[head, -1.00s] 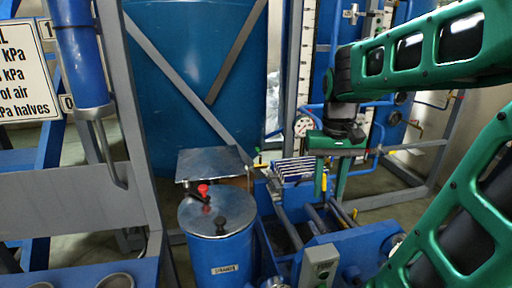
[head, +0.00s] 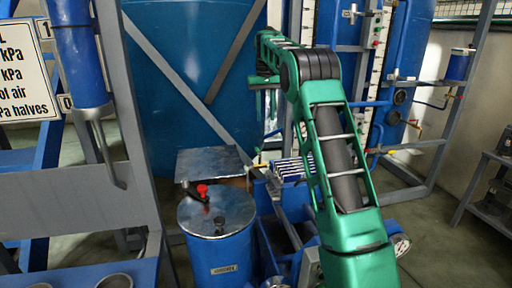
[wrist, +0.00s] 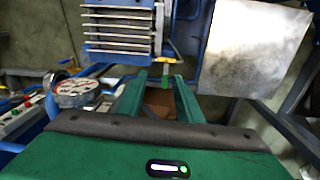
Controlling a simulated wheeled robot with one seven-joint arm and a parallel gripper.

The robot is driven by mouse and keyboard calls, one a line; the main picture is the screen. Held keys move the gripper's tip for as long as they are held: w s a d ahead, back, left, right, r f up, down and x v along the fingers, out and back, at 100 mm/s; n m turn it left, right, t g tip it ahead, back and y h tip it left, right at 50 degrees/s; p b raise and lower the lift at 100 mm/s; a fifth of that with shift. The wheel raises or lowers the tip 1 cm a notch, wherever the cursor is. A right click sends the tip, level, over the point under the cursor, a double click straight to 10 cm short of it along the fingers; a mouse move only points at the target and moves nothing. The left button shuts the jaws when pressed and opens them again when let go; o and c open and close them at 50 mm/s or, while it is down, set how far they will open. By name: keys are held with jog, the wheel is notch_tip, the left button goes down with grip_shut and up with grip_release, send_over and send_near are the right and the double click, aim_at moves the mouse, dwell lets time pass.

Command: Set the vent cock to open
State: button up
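I cannot tell for sure which fitting is the vent cock. A small yellow piece (head: 258,165) shows in a similar place in the head view. My gripper (wrist: 160,84) has its two green fingers apart, with nothing seen held between them. The yellow handle appears beyond the fingertips; contact is not clear. In the head view my arm reaches up and away, and the fingertips cannot be made out.
A finned block (head: 292,168) sits beside the plate. A round gauge (wrist: 75,92) lies left of my fingers. A large blue tank (head: 180,70) stands behind.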

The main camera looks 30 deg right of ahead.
send_over(257, 149)
notch_tip(257, 149, down, 6)
jog(key=shift+n, duration=0.4)
jog(key=shift+w+f, duration=0.15)
jog(key=shift+f, duration=5.45)
grip_shut()
jog(key=shift+d, duration=0.15)
